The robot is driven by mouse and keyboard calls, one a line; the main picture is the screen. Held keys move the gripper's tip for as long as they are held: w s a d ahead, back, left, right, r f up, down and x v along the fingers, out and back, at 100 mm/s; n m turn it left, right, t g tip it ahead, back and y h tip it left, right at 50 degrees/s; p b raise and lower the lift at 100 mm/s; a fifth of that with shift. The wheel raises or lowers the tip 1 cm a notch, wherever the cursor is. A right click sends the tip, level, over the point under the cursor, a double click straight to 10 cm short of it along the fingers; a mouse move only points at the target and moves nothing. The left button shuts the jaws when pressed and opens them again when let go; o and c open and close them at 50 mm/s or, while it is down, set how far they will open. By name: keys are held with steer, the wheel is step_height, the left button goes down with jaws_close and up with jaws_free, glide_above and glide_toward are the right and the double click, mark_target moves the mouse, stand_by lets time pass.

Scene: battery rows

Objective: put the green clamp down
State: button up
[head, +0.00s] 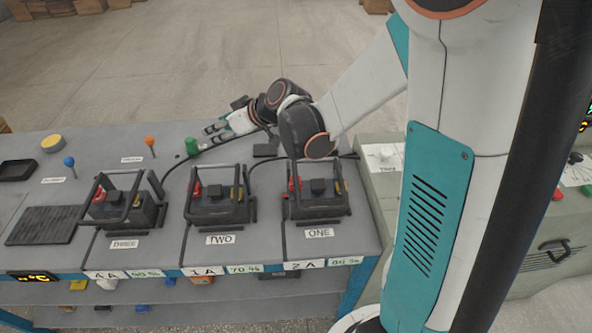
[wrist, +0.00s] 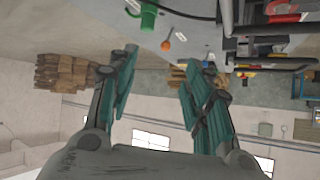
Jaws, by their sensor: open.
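The green clamp (head: 192,146) is at the back of the grey bench, just left of my gripper (head: 214,133) in the head view. A black cable runs from near it to the right. The clamp also shows at the top of the wrist view (wrist: 148,16), beyond my fingertips (wrist: 160,70) and apart from them. My gripper is open, with nothing between the fingers. Whether the clamp touches the bench or a post is too small to tell.
Three black batteries (head: 125,207) (head: 219,201) (head: 316,198) with handles stand in front, labelled THREE, TWO and ONE. An orange-topped post (head: 150,142) and a blue-topped post (head: 70,165) stand to the left. A yellow round object (head: 52,142) is at the back left.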

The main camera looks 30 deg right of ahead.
steer(key=s+d+r+m+h, duration=0.2)
steer(key=s, duration=0.7)
steer(key=s+d+r+m+g+h, duration=0.1)
steer(key=s+d+r+m+h, duration=0.1)
steer(key=s, duration=0.7)
steer(key=s+d+r+m+h, duration=0.2)
steer(key=s+d, duration=0.1)
steer(key=s, duration=0.6)
steer(key=shift+s+d+g+h, duration=0.3)
steer(key=shift+s+d, duration=0.05)
steer(key=shift+d, duration=0.05)
